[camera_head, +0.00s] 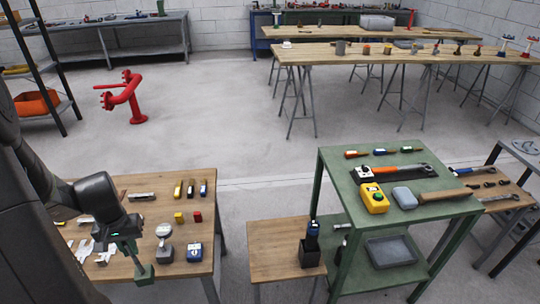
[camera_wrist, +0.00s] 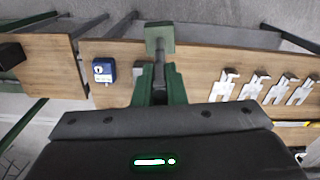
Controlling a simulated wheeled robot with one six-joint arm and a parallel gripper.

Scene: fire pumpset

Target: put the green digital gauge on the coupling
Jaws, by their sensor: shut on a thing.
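My gripper (camera_head: 137,262) hangs over the near left wooden table. In the wrist view its two dark green fingers (camera_wrist: 160,75) are closed together on a small grey-green block (camera_wrist: 160,38), which I take to be the green digital gauge. The fingers hide part of it, and no display can be made out. A grey round-topped piece on a squarish base (camera_head: 164,243) stands on the table just right of the gripper, apart from it in the head view. I cannot tell whether it is the coupling; no other piece is clearly one.
White gripper-like pieces (camera_wrist: 258,86) lie on the table's other side. A green cart (camera_head: 335,210) with tools stands right. Open floor lies behind.

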